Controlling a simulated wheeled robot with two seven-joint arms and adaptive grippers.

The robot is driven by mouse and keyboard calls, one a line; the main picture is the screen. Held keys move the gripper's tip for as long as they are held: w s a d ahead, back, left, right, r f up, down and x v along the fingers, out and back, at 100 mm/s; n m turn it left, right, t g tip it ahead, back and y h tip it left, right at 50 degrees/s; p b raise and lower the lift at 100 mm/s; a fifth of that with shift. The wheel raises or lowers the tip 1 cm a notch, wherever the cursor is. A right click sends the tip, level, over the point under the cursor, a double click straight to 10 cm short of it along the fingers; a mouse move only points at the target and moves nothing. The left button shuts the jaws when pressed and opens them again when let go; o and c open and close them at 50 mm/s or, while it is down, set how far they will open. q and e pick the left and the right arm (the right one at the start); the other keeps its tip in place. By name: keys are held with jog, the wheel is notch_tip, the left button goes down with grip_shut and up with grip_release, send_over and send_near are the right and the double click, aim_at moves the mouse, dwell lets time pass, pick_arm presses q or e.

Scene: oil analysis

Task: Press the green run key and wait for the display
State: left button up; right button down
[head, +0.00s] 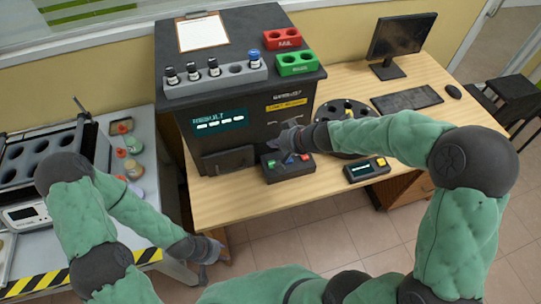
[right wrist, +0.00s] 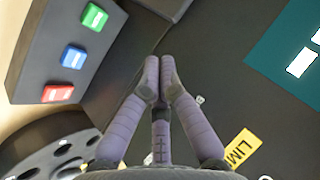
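The key box (head: 283,174) stands on the wooden table in front of the dark analyser (head: 240,135). In the right wrist view its green run key (right wrist: 95,16) lies beside a blue key (right wrist: 73,57) and a red key (right wrist: 57,93). The analyser's display (head: 219,122) reads RESULT with several white dashes. My right gripper (head: 287,138) hovers above and behind the box, near the analyser front. Its fingertips (right wrist: 160,80) are together, empty and apart from the keys. My left gripper (head: 210,258) hangs low before the table; its fingers are too small to judge.
A rack of capped vials (head: 215,82), a red block (head: 282,39), a green block (head: 296,63) and a clipboard (head: 203,32) lie on the analyser. A round carousel (head: 343,112) and a small device (head: 367,169) are to the right. A heater block (head: 40,155) stands left.

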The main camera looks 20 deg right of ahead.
dwell(0.4)
jog(key=b, duration=0.6)
send_over(269, 161)
jog(key=s+d, duration=0.2)
jog(key=f, duration=0.7)
jog(key=shift+w+a+f, duration=0.1)
jog(key=shift+a+f, duration=0.05)
jog(key=shift+a, duration=0.1)
jog(key=shift+f+b, duration=0.65)
jog(key=shift+b, duration=0.05)
jog(key=shift+f+b, duration=0.45)
jog(key=shift+b, duration=0.2)
jog(key=shift+f+b, duration=0.45)
jog(key=shift+b, duration=0.2)
dwell(0.6)
dwell(0.4)
jog(key=shift+r+p, duration=0.65)
jog(key=shift+r, duration=0.25)
